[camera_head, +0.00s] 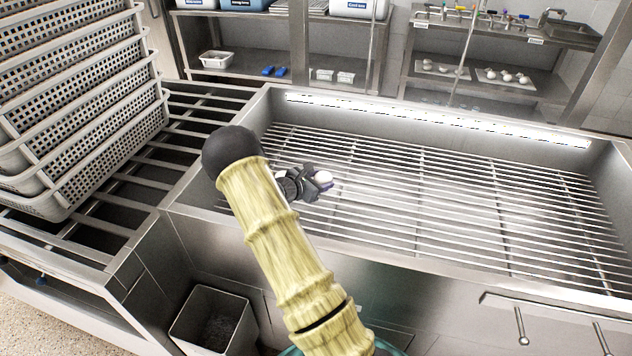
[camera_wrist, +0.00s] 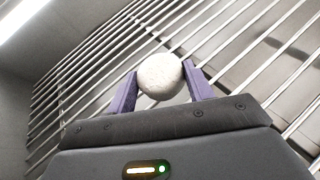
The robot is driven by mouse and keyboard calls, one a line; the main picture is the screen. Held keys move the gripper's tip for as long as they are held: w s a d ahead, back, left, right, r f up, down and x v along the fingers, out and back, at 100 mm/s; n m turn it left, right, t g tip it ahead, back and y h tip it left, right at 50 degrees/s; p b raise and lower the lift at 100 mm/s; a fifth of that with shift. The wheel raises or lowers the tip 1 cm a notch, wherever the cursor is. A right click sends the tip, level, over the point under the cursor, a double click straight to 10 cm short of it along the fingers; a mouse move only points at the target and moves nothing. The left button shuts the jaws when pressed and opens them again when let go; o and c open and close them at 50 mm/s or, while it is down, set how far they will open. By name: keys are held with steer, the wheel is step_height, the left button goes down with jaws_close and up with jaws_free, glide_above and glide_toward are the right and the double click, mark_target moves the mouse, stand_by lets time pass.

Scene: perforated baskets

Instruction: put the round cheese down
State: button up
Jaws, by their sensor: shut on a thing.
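The round cheese (camera_wrist: 160,76) is a small white ball. It sits between the two purple fingers of my gripper (camera_wrist: 161,88) in the wrist view, with both fingers against its sides. In the head view the cheese (camera_head: 323,177) shows as a small white spot at the end of my gripper (camera_head: 318,184). My gripper is over the left part of a metal rack of parallel bars (camera_head: 450,200) set in a steel basin. I cannot tell how far the cheese is above the bars.
A stack of white perforated baskets (camera_head: 90,100) stands on a slatted steel surface (camera_head: 185,130) at the left. The basin has a raised steel rim (camera_head: 440,262). The rack right of my gripper is clear. A grey bin (camera_head: 213,318) stands below. Shelves (camera_head: 480,80) line the back.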

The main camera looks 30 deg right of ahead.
steer(key=shift+f, duration=0.15)
steer(key=o, duration=1)
steer(key=shift+a+r, duration=0.15)
steer(key=shift+r, duration=0.05)
steer(key=v, duration=0.7)
steer(key=shift+r, duration=0.1)
